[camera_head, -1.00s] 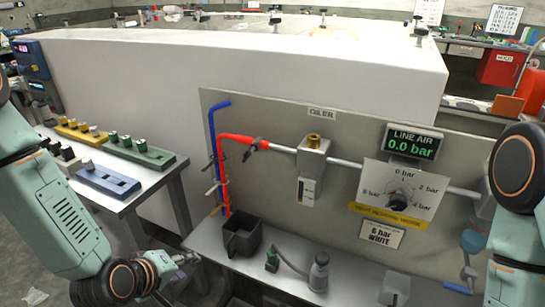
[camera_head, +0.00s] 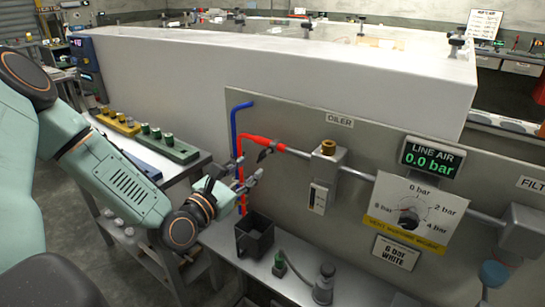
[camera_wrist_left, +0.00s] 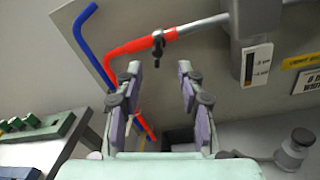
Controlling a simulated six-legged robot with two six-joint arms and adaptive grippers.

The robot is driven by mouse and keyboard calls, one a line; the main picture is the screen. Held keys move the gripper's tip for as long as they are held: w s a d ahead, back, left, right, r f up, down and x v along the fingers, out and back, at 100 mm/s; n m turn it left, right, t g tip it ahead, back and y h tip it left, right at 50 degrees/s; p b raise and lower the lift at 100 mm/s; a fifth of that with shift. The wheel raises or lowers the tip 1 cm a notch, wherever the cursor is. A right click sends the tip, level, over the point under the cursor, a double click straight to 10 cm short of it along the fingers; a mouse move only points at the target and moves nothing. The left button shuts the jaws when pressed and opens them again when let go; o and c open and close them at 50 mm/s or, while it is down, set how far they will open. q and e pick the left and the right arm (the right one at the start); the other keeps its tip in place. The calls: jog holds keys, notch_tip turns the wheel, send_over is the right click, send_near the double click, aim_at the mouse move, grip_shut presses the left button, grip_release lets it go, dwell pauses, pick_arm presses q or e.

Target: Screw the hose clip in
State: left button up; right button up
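The red hose (camera_head: 246,140) bends from a vertical run into a grey pipe on the panel. A dark hose clip (camera_head: 266,151) with a small screw handle sits around its right end, by the pipe. In the left wrist view the clip (camera_wrist_left: 158,44) hangs just beyond the fingertips, roughly between them. My left gripper (camera_head: 250,179) is open and empty, below and left of the clip in the head view. Its two fingers also show apart in the left wrist view (camera_wrist_left: 160,70). They appear clear of the clip. My right gripper is out of view.
A blue hose (camera_head: 235,125) runs left of the red one. A black open box (camera_head: 254,238) stands on the shelf below. The oiler (camera_head: 324,180) and a dial plate (camera_head: 412,215) are to the right; the display (camera_head: 433,158) reads 0.0 bar. A side bench (camera_head: 200,165) holds coloured blocks.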

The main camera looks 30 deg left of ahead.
aim_at(260, 158)
pick_arm(q)
jog(key=shift+n, duration=0.5)
jog(key=w+b, duration=0.2)
jog(key=w, duration=0.4)
jog(key=shift+r, duration=0.1)
jog(key=shift+w+a, duration=0.1)
jog(key=shift+w, duration=0.75)
jog(key=shift+c, duration=0.4)
grip_shut()
